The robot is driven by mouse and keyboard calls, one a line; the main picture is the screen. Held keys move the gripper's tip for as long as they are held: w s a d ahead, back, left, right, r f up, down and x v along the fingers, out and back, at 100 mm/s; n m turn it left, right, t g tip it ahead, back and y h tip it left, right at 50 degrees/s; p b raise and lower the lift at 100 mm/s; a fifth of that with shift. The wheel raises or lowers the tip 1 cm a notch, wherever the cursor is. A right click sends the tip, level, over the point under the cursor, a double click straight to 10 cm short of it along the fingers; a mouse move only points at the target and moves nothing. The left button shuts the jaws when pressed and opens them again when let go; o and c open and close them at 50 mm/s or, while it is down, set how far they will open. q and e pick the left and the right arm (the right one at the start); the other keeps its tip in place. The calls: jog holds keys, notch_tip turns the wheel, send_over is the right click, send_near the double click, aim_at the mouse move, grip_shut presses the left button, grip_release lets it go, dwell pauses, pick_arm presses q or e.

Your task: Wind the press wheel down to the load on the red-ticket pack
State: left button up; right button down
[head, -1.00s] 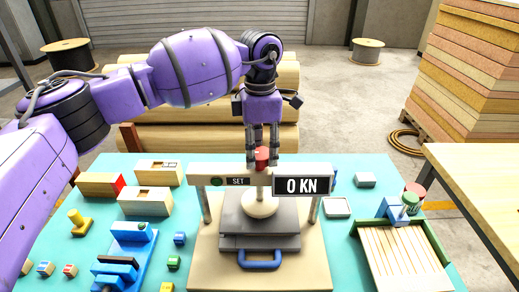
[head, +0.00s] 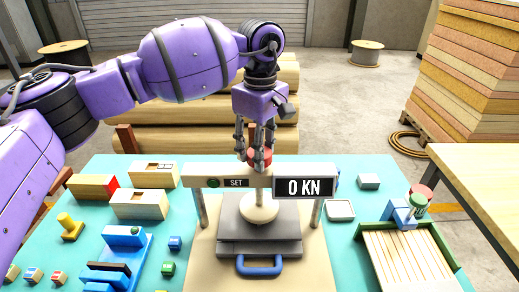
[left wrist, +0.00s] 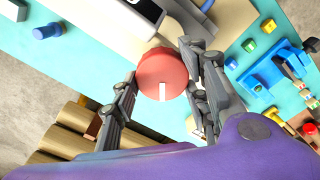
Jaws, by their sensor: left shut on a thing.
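The press (head: 295,174) stands mid-table, with a crossbar over a screw, a round cream pad (head: 260,208) and dark grey plates (head: 240,247). Its red wheel (head: 262,163) tops the screw; in the left wrist view the wheel (left wrist: 160,66) shows a white mark on its face. My left gripper (head: 255,156) points down, with its fingers shut around the wheel. The display (head: 304,187) reads 0 KN, beside a SET label with a green light. I cannot make out a red ticket on a pack in the press. My right gripper is not in view.
Wooden boxes (head: 140,205) and a blue fixture (head: 122,245) stand left of the press. A green-edged tray of slats (head: 405,258) is at right. A wooden bench (head: 490,170) stands further right. Large rolls (head: 200,105) lie behind the table.

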pick_arm(q)
jog(key=shift+d+r+m, duration=0.1)
jog(key=shift+m, duration=0.5)
jog(key=o, duration=0.9)
jog(key=shift+o, duration=0.9)
jog(key=shift+d, duration=0.1)
jog(key=shift+r, duration=0.1)
notch_tip(320, 180, up, 12)
